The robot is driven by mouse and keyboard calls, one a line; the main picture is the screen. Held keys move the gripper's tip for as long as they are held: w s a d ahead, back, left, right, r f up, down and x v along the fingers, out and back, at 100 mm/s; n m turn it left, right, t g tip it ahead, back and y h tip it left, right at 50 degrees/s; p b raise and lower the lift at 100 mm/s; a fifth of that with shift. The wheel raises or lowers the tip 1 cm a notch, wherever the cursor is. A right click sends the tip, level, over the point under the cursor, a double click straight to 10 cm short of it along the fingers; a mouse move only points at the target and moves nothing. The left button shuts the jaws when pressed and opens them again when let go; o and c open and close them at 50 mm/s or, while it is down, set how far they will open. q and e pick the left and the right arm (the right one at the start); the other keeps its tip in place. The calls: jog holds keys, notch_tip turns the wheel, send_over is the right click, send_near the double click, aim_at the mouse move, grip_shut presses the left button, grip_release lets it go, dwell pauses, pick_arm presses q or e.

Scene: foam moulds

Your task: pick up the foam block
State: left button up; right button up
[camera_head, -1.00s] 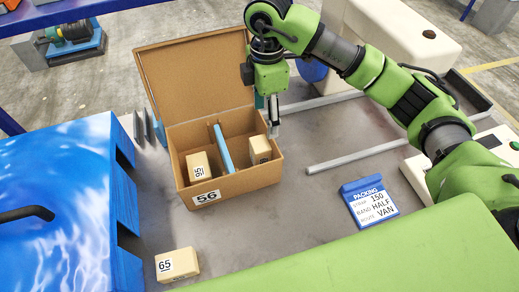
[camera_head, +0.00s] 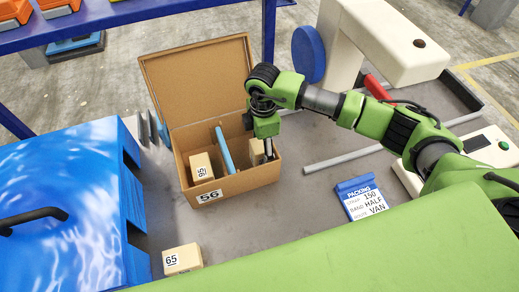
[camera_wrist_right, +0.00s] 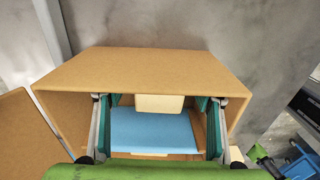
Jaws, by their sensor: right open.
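An open cardboard box (camera_head: 236,186) labelled 56 stands on the grey table with its lid tipped back. A blue divider (camera_head: 225,150) splits it. One beige foam block (camera_head: 201,167) with a sideways number is in the left compartment. Another beige block (camera_head: 256,151) is in the right compartment, partly hidden by my right gripper (camera_head: 269,150). The gripper points down into that compartment, open. In the right wrist view its fingers (camera_wrist_right: 158,126) stand apart, with a beige block (camera_wrist_right: 159,103) and the blue divider (camera_wrist_right: 150,132) between them in the picture; contact is unclear. My left gripper is out of view.
A third block (camera_head: 181,260) labelled 65 lies on the table at front left. A blue machine (camera_head: 60,210) stands at left. A blue packing sign (camera_head: 361,198) and a metal bar (camera_head: 345,158) lie right of the box. The box walls surround the right gripper's fingers.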

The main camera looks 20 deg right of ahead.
jog(key=c, duration=1)
jog(key=shift+o, duration=0.2)
